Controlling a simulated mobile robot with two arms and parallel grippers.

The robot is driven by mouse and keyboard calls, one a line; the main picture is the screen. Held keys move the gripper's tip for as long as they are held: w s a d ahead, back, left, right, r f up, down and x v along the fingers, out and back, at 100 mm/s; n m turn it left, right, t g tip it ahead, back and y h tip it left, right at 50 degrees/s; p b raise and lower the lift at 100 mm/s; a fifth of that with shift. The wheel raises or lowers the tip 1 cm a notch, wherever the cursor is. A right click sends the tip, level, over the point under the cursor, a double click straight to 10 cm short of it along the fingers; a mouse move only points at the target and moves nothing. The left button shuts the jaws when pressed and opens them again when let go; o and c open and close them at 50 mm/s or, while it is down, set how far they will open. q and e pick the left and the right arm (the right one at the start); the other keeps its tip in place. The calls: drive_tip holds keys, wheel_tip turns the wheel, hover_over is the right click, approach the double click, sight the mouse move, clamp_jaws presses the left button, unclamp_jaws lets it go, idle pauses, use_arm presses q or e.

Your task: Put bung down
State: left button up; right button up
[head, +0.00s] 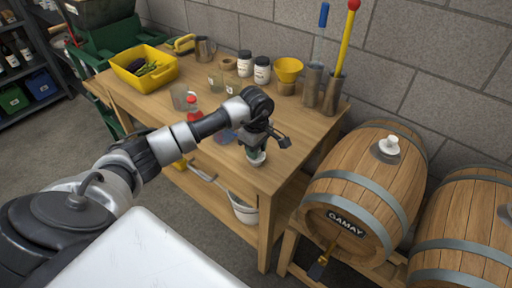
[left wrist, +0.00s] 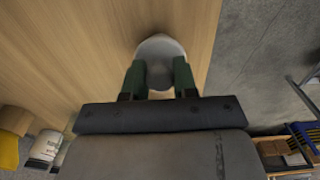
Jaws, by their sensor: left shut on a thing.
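My left gripper (head: 256,150) is over the right front part of the wooden bench (head: 262,179). It is shut on a whitish bung (head: 257,159), with the fingers pointing down. In the left wrist view the pale rounded bung (left wrist: 160,46) sits between the two green fingers, above the bench top. It is low over the wood near the bench edge; I cannot tell whether it touches. Another white bung (head: 389,145) sits on top of the barrel marked GAMAY (head: 350,190). My right gripper is not in view.
A yellow bin (head: 130,79), jars (head: 262,70), a yellow funnel (head: 288,69) and metal cylinders with tools (head: 333,95) stand along the back of the bench. A red-capped item (head: 192,101) is behind my arm. A white bucket (head: 244,208) is below.

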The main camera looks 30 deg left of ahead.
use_arm(q)
drive_tip(key=shift+f, duration=0.2)
drive_tip(key=o, duration=0.9)
drive_tip(key=shift+r, duration=0.1)
drive_tip(key=shift+r, duration=0.45)
wheel_tip(320, 180, up, 11)
drive_tip(key=shift+r+b, duration=0.2)
drive_tip(key=shift+b, duration=0.75)
